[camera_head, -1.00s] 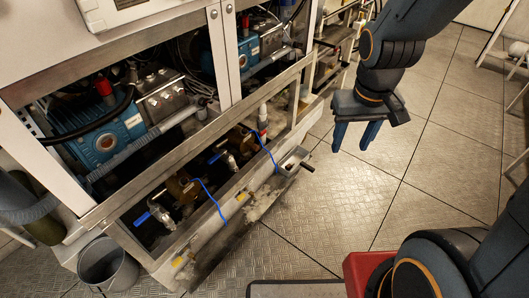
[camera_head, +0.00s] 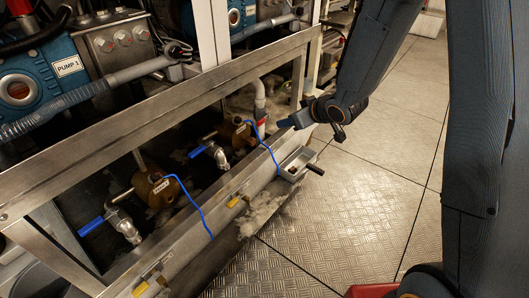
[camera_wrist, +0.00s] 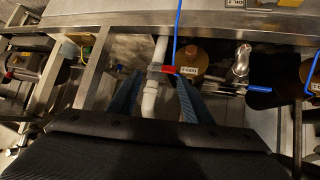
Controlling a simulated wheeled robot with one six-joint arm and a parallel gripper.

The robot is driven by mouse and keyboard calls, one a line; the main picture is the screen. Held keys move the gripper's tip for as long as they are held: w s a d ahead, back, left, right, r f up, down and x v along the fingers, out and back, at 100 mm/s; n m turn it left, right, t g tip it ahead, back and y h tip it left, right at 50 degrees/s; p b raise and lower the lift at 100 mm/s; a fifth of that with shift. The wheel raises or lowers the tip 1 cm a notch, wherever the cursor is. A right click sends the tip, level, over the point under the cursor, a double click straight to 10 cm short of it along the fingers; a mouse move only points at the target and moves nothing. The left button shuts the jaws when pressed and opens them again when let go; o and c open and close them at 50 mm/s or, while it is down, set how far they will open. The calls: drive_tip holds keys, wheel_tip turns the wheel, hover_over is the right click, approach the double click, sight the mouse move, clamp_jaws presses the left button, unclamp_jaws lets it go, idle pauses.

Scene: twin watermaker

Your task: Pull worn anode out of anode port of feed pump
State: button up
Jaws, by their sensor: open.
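Two brass feed pump bodies sit in the low bay behind the steel rail: a nearer one (camera_head: 170,190) and a farther one (camera_head: 242,134), each with a small label. The farther one seems to be the brass body in the wrist view (camera_wrist: 190,58). My gripper (camera_head: 286,123) is at the rail near the farther pump, pointing left into the bay. In the wrist view my gripper (camera_wrist: 158,77) is open, with a white pipe (camera_wrist: 150,98) and red handle (camera_wrist: 165,69) seen between its blue fingers. I cannot make out the worn anode or anode port.
Blue cords (camera_head: 193,204) hang from the pump area over the sill. Blue-handled valves (camera_head: 92,226) stand beside the pumps. A metal tray (camera_head: 291,177) with a dark handle sticks out below my gripper. The steel rail (camera_head: 150,133) crosses above the bay. Open floor (camera_head: 375,180) lies right.

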sight(254, 139)
drive_tip(key=w+a+f+n+y+b, duration=0.1)
drive_tip(key=a+f+y+b, duration=0.1)
drive_tip(key=a+f+b, duration=0.1)
drive_tip(key=w+a+f+n+y+b, duration=0.1)
drive_tip(key=a+f+b, duration=0.1)
drive_tip(key=f+b, duration=0.1)
drive_tip(key=w+a+f+n+y+b, duration=0.1)
drive_tip(key=a+f+y+b, duration=0.1)
drive_tip(key=f, duration=0.3)
drive_tip(key=shift+w+a+f+g+y+b, duration=0.1)
drive_tip(key=shift+a+g+y+b, duration=0.05)
drive_tip(key=shift+a+b, duration=0.2)
drive_tip(key=shift+w+a+f+g+y+b, duration=0.1)
drive_tip(key=shift+a+g+y+b, duration=0.1)
drive_tip(key=shift+a, duration=0.25)
drive_tip(key=shift+b+x, duration=1.85)
drive_tip(key=shift+x, duration=2)
clamp_jaws()
drive_tip(key=shift+d, duration=0.1)
drive_tip(key=shift+s+d+r+p, duration=0.1)
drive_tip(key=shift+s+d+p, duration=0.7)
drive_tip(key=shift+d, duration=0.3)
drive_tip(key=shift+s+d+p, duration=0.7)
drive_tip(key=shift+s+d, duration=0.25)
drive_tip(key=shift+d, duration=0.15)
